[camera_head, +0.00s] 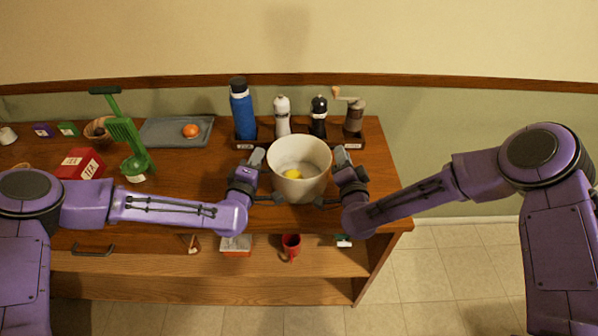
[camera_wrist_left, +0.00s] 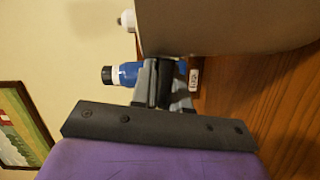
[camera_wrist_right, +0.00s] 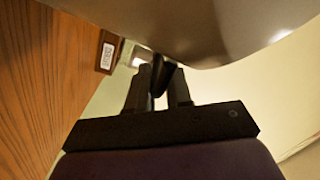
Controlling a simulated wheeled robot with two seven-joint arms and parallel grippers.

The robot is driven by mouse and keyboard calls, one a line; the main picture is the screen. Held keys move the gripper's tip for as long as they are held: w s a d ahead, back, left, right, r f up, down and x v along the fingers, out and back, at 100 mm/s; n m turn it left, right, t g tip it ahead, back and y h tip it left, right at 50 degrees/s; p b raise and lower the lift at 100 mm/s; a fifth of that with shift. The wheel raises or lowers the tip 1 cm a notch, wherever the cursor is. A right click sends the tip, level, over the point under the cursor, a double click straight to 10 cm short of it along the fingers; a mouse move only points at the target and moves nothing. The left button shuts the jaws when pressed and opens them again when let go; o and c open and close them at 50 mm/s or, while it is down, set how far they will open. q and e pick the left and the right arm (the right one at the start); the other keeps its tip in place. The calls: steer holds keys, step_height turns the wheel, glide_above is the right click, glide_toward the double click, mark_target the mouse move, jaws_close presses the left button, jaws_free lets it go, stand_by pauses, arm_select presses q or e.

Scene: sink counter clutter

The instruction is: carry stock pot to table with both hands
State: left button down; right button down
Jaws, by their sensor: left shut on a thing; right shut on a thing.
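The stock pot (camera_head: 300,165) is a pale, wide, open pot with a yellow thing (camera_head: 293,174) inside, upright at the right part of the wooden counter. My left gripper (camera_head: 262,178) is at the pot's left side, shut on its left handle. My right gripper (camera_head: 336,180) is at the pot's right side, shut on its right handle. The pot's wall also fills the top of the left wrist view (camera_wrist_left: 220,25) and of the right wrist view (camera_wrist_right: 170,25). The handles are mostly hidden by the jaws. I cannot tell whether the pot's base touches the counter.
Behind the pot stand a blue bottle (camera_head: 242,112), a white mill (camera_head: 282,116), a black mill (camera_head: 318,117) and a grinder (camera_head: 354,117) in labelled trays. At left are a grey tray (camera_head: 160,132) with an orange fruit (camera_head: 191,130), a green rack (camera_head: 128,140) and a red box (camera_head: 80,164). A red mug (camera_head: 291,246) is on the shelf below.

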arm_select(q)
steer(key=shift+w+a, duration=0.1)
steer(key=shift+a, duration=0.15)
arm_select(e)
steer(key=shift+s+d+f, duration=0.1)
steer(key=shift+d+f, duration=0.05)
steer(key=shift+f, duration=0.15)
